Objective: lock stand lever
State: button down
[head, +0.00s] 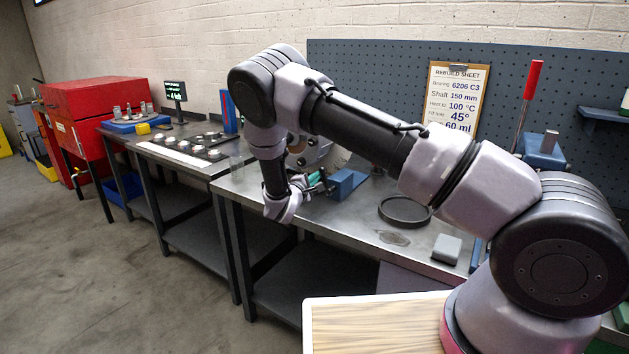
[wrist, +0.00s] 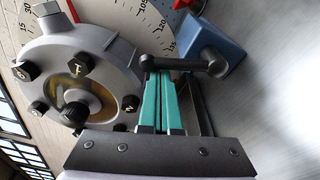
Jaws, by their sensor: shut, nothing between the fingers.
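The grey rotor hub (wrist: 75,60) with black bolt heads is to the left, before a pale degree dial (wrist: 147,22). In the head view my gripper (head: 319,178) is beside the blue stand block (head: 346,184); my arm hides part of the dial.
A black ring (head: 405,212) and a small grey block (head: 446,248) lie on the metal bench (head: 365,222). A red-handled press (head: 533,95) stands at the right. A clipboard (head: 455,97) hangs at the back. A side bench (head: 160,148) with several round parts is at the left.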

jog(key=m, duration=0.1)
jog(key=s+d+r+m, duration=0.1)
jog(key=shift+s+d+m, duration=0.1)
jog(key=shift+d+m, duration=0.15)
jog(key=shift+m, duration=0.05)
jog(key=shift+s+d, duration=0.1)
jog(key=shift+d, duration=0.05)
dwell(0.6)
